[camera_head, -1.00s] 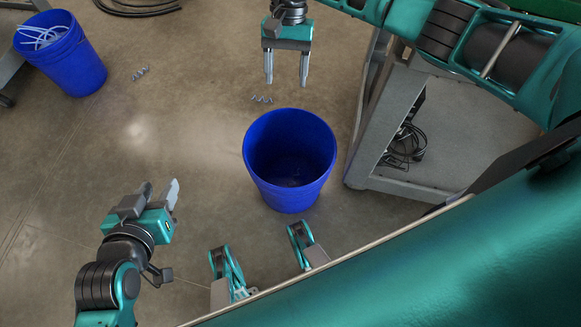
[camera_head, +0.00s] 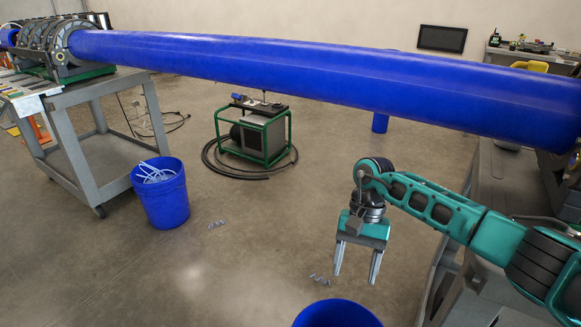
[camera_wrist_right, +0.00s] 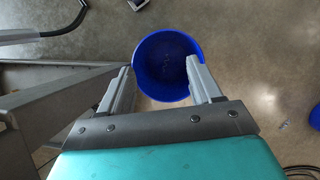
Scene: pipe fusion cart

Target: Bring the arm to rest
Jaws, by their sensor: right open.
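My right arm (camera_head: 435,203) comes in from the right in the head view, bent at the elbow, with its hand hanging down. My right gripper (camera_head: 356,268) points at the floor with its two fingers apart and nothing between them. It is above and behind the near blue bin (camera_head: 337,314), whose rim shows at the bottom edge. In the right wrist view, the fingers of the right gripper (camera_wrist_right: 160,84) are apart, with the round blue bin (camera_wrist_right: 150,48) below and between them. My left gripper is outside both current views.
A long blue pipe (camera_head: 300,75) spans the head view. At left stand a grey cart (camera_head: 85,150) with a fusion machine (camera_head: 45,45) and a blue bin (camera_head: 162,205) of pale strips. A green-framed unit (camera_head: 255,130) stands on the floor. Curled shavings (camera_head: 320,280) lie near the right gripper.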

